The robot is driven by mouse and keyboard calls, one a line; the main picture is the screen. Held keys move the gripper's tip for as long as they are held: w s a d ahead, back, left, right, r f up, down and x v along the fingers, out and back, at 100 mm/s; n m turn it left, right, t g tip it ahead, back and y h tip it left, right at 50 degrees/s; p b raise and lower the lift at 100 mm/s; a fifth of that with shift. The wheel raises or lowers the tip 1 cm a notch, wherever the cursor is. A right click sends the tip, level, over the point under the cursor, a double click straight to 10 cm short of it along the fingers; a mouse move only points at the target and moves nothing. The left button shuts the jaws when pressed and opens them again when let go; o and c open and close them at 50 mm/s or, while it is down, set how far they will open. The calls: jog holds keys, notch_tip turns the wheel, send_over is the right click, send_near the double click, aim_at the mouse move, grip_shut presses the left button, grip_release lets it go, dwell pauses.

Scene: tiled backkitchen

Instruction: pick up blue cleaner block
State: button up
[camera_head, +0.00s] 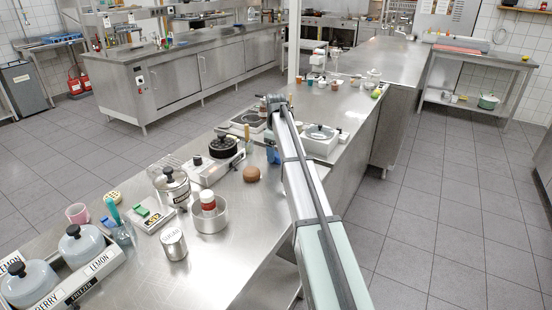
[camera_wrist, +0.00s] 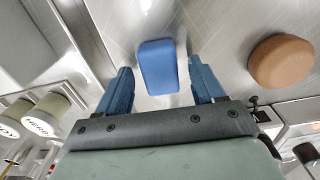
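The blue cleaner block (camera_wrist: 158,66) is a rounded blue piece on the steel counter in the wrist view. It lies ahead of and between the two blue fingers of my gripper (camera_wrist: 160,82), with a visible gap on either side. The gripper is open and holds nothing. In the head view my arm reaches over the counter, and a small blue patch (camera_head: 272,153) shows beside it. I cannot tell there whether this patch is a finger or the block.
A round brown object (camera_wrist: 282,62) lies to the right of the block, also in the head view (camera_head: 251,174). Jars marked HERB (camera_wrist: 48,115) stand at the left.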

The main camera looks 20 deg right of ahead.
jog(key=c, duration=1.1)
jog(key=shift+o, duration=0.2)
jog(key=shift+r, duration=0.1)
